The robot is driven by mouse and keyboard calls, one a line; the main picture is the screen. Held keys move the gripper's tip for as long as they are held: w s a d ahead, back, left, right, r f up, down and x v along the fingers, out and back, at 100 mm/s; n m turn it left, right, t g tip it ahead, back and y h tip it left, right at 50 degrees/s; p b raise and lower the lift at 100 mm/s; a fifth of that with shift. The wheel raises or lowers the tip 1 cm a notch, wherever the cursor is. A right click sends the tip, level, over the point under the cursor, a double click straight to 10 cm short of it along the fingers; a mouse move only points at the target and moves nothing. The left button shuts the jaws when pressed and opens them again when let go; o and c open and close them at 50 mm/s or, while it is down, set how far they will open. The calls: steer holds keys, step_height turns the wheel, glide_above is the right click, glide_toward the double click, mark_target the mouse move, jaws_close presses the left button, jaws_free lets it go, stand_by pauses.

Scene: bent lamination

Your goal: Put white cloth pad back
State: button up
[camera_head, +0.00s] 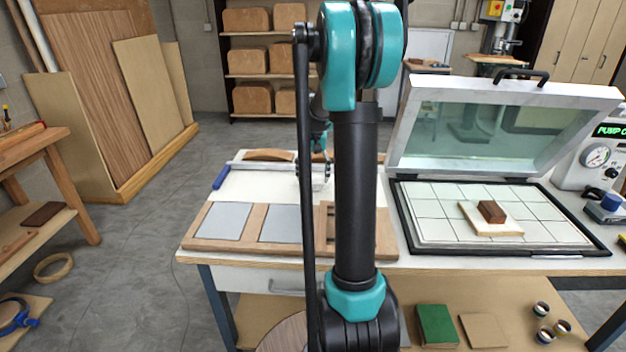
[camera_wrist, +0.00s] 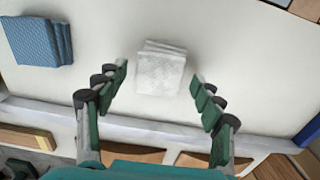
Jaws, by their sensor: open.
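The white cloth pad (camera_wrist: 162,68) shows in the wrist view as a small textured square with layered edges, lying on a pale surface. My gripper (camera_wrist: 160,76) is open, with one green finger on each side of the pad and visible gaps between. I cannot tell its height above the surface. In the head view my arm hides the pad and most of my gripper.
Blue textured pads (camera_wrist: 38,42) lie to the left in the wrist view. A wooden tray with grey panels (camera_head: 222,222) sits at the table's front. An open-lidded press (camera_head: 500,247) holds a board (camera_head: 491,219) with a brown block (camera_head: 491,211).

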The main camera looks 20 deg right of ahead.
mark_target(313, 179)
step_height(313, 179, up, 11)
steer(key=shift+f, duration=0.2)
stand_by(0.5)
